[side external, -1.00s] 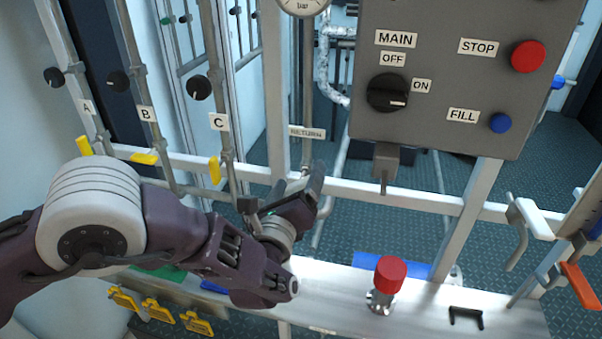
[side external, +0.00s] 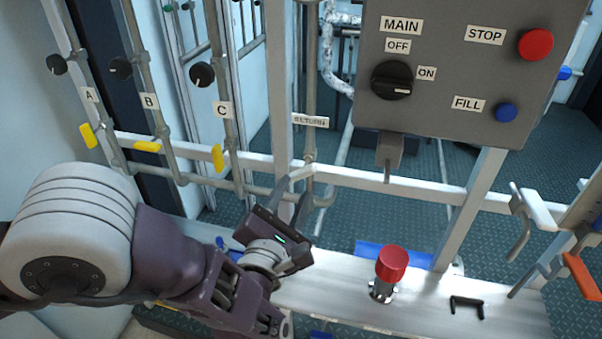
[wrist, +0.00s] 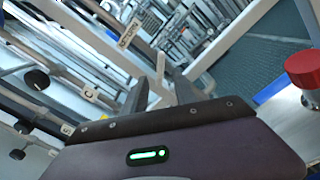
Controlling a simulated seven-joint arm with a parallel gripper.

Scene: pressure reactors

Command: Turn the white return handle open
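The white return handle (side external: 302,172) is a short lever on the vertical pipe under the RETURN label (side external: 310,121). It slants down and left from its valve, across the white rail. My gripper (side external: 286,208) is just below the handle, with its fingers pointing up toward it. In the wrist view the two dark fingers of my gripper (wrist: 160,94) are apart, and the pale handle (wrist: 160,68) shows in the gap between them, near the tips. I cannot tell whether either finger touches it.
The grey control box (side external: 455,75) is at the upper right. A red-capped fitting (side external: 391,265) stands on the bench (side external: 335,290) to the right. The white rail (side external: 420,190) runs behind my gripper.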

